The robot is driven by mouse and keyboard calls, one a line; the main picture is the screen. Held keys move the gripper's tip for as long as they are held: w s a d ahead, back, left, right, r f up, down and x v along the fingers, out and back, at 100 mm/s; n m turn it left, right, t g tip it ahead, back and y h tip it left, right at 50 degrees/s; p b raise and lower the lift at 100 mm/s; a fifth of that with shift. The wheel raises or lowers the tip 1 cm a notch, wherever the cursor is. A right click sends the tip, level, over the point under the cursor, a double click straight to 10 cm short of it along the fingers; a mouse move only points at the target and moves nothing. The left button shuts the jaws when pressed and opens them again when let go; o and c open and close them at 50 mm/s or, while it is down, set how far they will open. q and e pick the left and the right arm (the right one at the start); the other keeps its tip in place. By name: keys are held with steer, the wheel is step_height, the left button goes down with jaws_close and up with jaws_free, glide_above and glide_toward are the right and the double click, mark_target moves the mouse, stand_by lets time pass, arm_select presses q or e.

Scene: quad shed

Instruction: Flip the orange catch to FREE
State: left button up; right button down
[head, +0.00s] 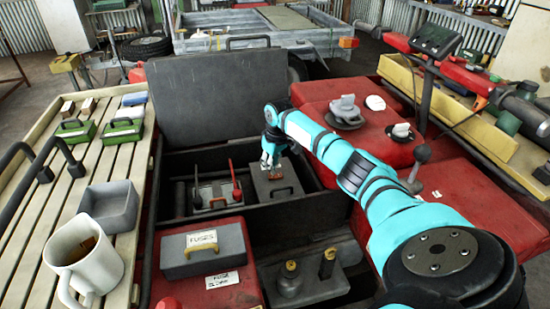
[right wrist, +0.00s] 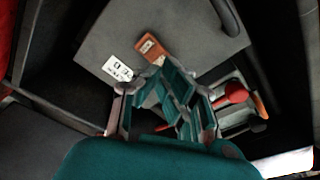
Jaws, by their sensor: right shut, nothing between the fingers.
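The orange catch (right wrist: 152,48) lies on the top of a grey box (right wrist: 180,25), beside a white printed label (right wrist: 117,68). It carries a small plate whose lettering is too small to read. In the head view, the catch (head: 283,191) is a small orange-brown patch on the box, which sits inside the open dark case. My right gripper (head: 269,164) is above the box, shut and empty. In the right wrist view, its fingertips (right wrist: 160,64) are close to the catch's lower end; I cannot tell if they touch. My left gripper is not in view.
A grey FUSES box (head: 175,262) stands in front. A slatted bench (head: 30,225) with a mug (head: 95,262) is at the left. Red bodywork (head: 470,208) is at the right.

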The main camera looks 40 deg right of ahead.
mark_target(272, 176)
steer(key=shift+f+b, duration=0.5)
steer(key=shift+f, duration=0.65)
stand_by(0.9)
steer(key=shift+r, duration=0.1)
step_height(272, 176, up, 7)
steer(key=p, duration=0.7)
steer(key=shift+p, duration=0.4)
